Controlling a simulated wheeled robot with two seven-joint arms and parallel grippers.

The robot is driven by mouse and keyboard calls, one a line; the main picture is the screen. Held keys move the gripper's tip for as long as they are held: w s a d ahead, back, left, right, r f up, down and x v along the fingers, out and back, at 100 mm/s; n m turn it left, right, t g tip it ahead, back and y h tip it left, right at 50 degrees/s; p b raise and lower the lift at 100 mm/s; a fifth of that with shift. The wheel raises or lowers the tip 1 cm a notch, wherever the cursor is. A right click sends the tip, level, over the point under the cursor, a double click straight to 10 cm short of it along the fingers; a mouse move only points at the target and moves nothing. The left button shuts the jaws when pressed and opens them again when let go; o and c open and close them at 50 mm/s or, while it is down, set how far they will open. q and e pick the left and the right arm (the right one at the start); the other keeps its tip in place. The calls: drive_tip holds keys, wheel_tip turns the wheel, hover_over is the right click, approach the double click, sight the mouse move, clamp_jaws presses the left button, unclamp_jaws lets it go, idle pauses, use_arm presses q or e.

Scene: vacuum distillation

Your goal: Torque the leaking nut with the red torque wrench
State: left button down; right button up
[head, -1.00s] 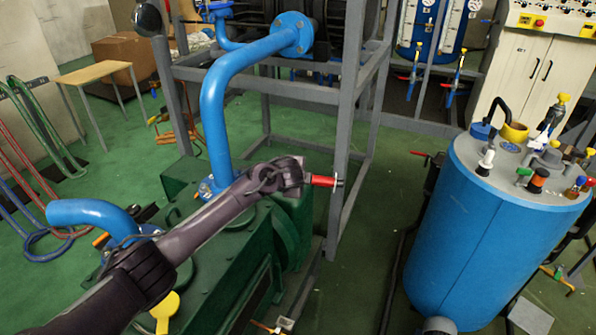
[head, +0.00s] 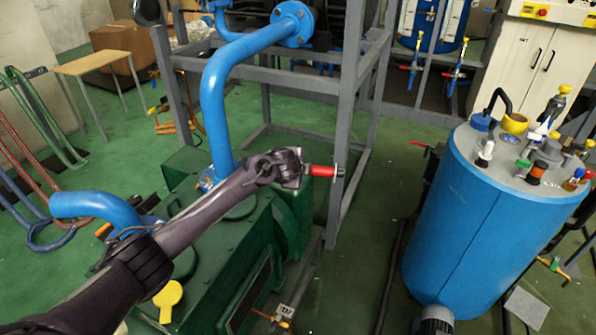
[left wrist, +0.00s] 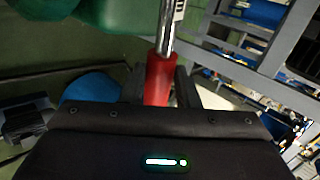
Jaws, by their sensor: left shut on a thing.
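My left gripper (head: 300,169) reaches in from the left in the head view and is shut on the red torque wrench (head: 322,171). The red handle sticks out to the right of the gripper, above the green machine. In the left wrist view the red handle of the wrench (left wrist: 158,78) lies between the two dark fingers, and its metal shaft runs up out of the picture. A flange with bolts (head: 207,181) at the foot of the blue pipe (head: 215,95) sits just left of my forearm. I cannot tell which nut leaks. My right gripper is not in view.
The green machine (head: 235,235) lies below my left arm. A grey metal frame (head: 347,110) stands close behind the wrench. A blue tank (head: 490,230) with fittings on top stands at the right.

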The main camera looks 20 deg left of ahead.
use_arm(q)
drive_tip(key=shift+d+r, duration=0.15)
drive_tip(key=shift+d, duration=0.15)
